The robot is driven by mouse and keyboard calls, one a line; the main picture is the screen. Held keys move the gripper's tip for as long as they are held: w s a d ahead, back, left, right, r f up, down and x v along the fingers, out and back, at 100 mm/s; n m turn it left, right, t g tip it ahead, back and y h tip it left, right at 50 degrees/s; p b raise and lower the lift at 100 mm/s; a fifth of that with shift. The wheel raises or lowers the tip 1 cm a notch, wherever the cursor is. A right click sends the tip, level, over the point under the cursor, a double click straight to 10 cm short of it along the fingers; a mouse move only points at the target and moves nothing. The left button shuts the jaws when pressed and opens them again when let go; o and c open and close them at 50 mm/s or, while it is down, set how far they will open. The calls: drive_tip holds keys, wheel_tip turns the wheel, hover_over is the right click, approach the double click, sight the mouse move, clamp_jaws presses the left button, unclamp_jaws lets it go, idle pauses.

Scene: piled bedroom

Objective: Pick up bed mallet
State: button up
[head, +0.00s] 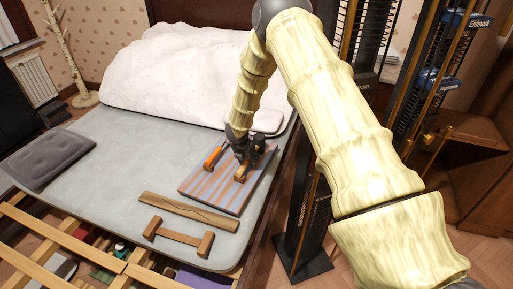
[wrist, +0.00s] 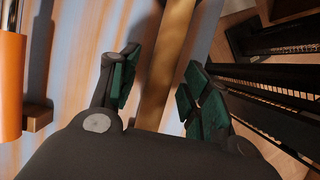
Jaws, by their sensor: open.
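What looks like the mallet, a brown wooden tool (head: 242,173), lies on a striped board (head: 228,197) on the bed. In the head view it is partly hidden by my gripper (head: 243,156). In the wrist view a long golden-brown wooden bar (wrist: 168,50), probably its handle, runs between the fingers of my gripper (wrist: 162,78). The dark fingers with green pads are open, one on each side of the bar, with gaps showing. The mallet's head cannot be made out clearly.
An orange-handled tool (head: 213,157) lies on the board, left of my gripper; its orange part (wrist: 11,85) shows in the wrist view. A wooden plank (head: 188,211) and a wooden frame piece (head: 180,235) lie nearer. A dark rack (head: 310,225) stands right of the bed.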

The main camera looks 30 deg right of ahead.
drive_tip(key=shift+w+d+f, duration=0.1)
drive_tip(key=shift+f, duration=0.15)
clamp_jaws()
drive_tip(key=shift+r, duration=0.15)
